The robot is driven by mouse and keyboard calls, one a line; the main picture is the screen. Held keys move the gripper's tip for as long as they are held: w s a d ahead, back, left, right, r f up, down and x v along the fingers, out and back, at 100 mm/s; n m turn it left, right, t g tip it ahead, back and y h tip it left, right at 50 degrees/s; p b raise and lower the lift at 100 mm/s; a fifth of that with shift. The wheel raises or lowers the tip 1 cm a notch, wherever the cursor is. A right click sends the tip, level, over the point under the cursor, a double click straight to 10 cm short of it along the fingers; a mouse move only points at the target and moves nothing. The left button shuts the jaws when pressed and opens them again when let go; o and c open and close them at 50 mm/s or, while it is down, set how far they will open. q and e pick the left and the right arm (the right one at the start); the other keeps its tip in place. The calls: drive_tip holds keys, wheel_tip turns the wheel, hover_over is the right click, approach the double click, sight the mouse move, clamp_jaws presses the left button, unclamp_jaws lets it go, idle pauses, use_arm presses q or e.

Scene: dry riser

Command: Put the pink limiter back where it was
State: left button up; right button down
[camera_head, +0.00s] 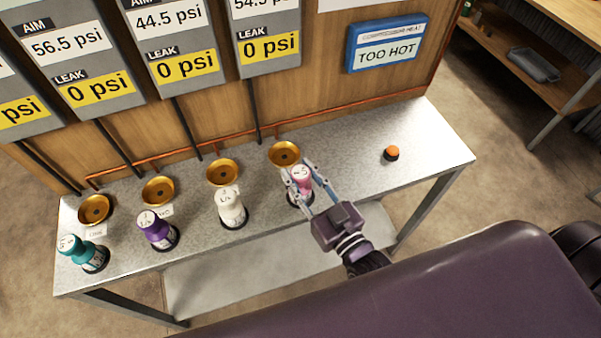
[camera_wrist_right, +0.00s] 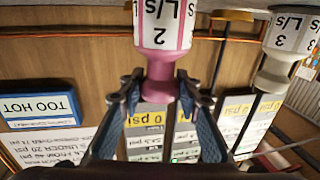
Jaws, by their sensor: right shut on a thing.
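The pink limiter (camera_head: 303,183) has a white label band and stands at the right end of the row of limiters, in front of the rightmost brass cup (camera_head: 284,153). My right gripper (camera_head: 300,181) is shut on it. In the right wrist view the fingers close around the pink neck of the limiter (camera_wrist_right: 160,82), and its label reads 2 L/s. A dark round base shows under the limiter; I cannot tell whether the limiter rests on it or is slightly above. My left gripper is not in view.
White (camera_head: 231,208), purple (camera_head: 158,230) and teal (camera_head: 84,253) limiters stand leftward along the grey bench (camera_head: 350,185), with more brass cups behind. An orange button (camera_head: 391,153) sits at right, with clear bench around it. Gauge panels and a TOO HOT sign (camera_head: 387,43) hang behind.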

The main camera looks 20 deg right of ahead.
drive_tip(key=shift+f, duration=0.1)
drive_tip(key=c, duration=1.4)
unclamp_jaws()
drive_tip(key=shift+c, duration=0.2)
drive_tip(key=shift+r, duration=0.2)
drive_tip(key=shift+s+f, duration=0.2)
drive_tip(key=shift+s, duration=0.2)
drive_tip(key=b+v, duration=0.2)
drive_tip(key=v, duration=0.9)
drive_tip(key=shift+r, duration=0.15)
drive_tip(key=shift+s+d, duration=0.15)
